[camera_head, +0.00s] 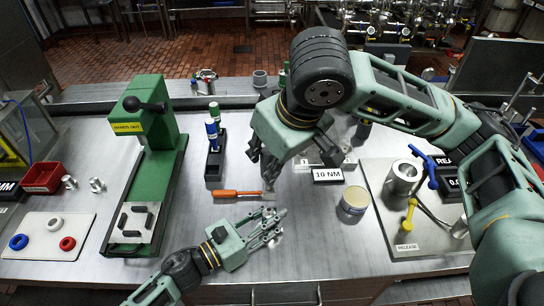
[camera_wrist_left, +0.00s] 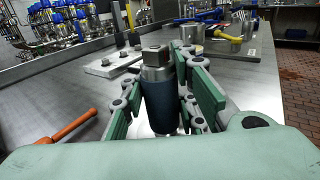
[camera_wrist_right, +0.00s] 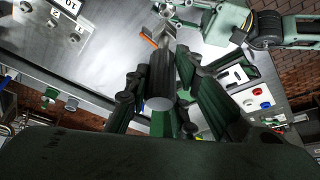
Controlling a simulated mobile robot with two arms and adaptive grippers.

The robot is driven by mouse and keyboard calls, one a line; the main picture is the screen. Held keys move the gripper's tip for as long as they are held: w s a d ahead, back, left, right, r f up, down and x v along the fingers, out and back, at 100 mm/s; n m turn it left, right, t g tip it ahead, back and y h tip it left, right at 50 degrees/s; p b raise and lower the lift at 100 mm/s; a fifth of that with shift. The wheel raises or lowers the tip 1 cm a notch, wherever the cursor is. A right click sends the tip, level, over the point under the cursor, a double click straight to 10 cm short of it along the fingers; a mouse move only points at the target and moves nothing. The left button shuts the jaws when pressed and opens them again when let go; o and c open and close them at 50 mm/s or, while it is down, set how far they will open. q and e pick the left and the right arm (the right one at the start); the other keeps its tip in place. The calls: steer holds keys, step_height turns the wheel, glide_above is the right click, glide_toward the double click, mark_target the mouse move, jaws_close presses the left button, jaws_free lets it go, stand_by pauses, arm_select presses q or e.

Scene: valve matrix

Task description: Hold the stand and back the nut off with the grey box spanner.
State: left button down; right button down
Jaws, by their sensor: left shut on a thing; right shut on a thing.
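My left gripper (camera_head: 272,228) is low at the middle of the bench. In the left wrist view its fingers are shut on the stand (camera_wrist_left: 162,105), a dark blue-grey upright cylinder with a metal collar. A squarish metal nut (camera_wrist_left: 156,51) sits on its top, with nothing over it. My right gripper (camera_head: 272,168) hangs above and behind the left one, pointing down. In the right wrist view it is shut on a dark grey cylinder, the grey box spanner (camera_wrist_right: 162,75). The spanner's far end is hard to make out. The spanner and stand appear apart.
An orange-handled tool (camera_head: 236,193) lies beside the grippers. A green press (camera_head: 150,165) and a black holder (camera_head: 214,165) stand to the left. A round tin (camera_head: 354,203), a 10 NM sign (camera_head: 328,175) and a plate with coloured handles (camera_head: 385,190) are at right.

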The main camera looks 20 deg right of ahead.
mark_target(272, 187)
steer(key=shift+f, duration=2.15)
steer(key=shift+f, duration=1.1)
steer(key=n+y, duration=0.1)
steer(key=n, duration=0.2)
steer(key=shift+d+g, duration=0.15)
steer(key=shift+g, duration=0.25)
steer(key=shift+w+n, duration=0.1)
steer(key=shift+n, duration=0.2)
steer(key=shift+w+n+g+y, duration=0.1)
steer(key=shift+n+g+y, duration=0.3)
steer(key=shift+n, duration=1.3)
